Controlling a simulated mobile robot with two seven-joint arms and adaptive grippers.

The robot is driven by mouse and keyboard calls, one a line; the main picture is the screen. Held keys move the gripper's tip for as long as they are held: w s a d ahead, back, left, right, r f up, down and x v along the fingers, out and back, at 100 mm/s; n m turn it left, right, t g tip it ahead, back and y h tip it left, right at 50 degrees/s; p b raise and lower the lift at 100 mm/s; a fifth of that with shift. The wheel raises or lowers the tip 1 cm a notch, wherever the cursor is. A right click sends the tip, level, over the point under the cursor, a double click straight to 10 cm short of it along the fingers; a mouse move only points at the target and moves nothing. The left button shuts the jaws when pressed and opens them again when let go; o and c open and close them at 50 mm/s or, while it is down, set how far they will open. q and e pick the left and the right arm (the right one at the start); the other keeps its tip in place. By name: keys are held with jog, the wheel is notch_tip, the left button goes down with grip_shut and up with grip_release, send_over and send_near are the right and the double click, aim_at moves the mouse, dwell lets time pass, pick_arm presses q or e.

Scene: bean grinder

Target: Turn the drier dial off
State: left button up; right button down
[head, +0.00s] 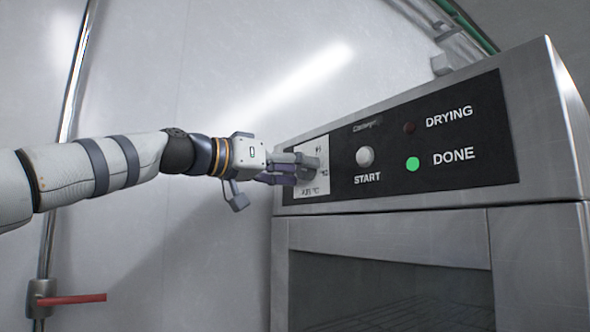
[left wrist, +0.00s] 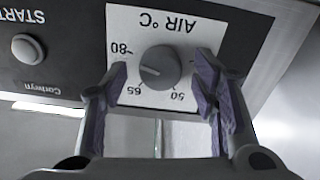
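The drier dial (left wrist: 158,67) is a round grey knob on a white plate (left wrist: 135,20) marked AIR °C, with 50, 65 and 80 printed upside down around it in the left wrist view. Its exact pointer setting is hard to read. My left gripper (left wrist: 161,80) is open, with one purple-padded finger on each side of the dial. Gaps show between the pads and the knob. In the head view the left gripper (head: 298,170) is at the panel's left end and partly covers the dial and its plate. My right gripper is in neither view.
The drier's black panel (head: 400,180) also holds a white START button (head: 365,157), an unlit DRYING lamp (head: 409,127) and a lit green DONE lamp (head: 413,164). The drier's glass window (head: 390,290) is below. A pipe with a red lever (head: 75,298) stands left.

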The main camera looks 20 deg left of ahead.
pick_arm(q)
jog(key=c, duration=1)
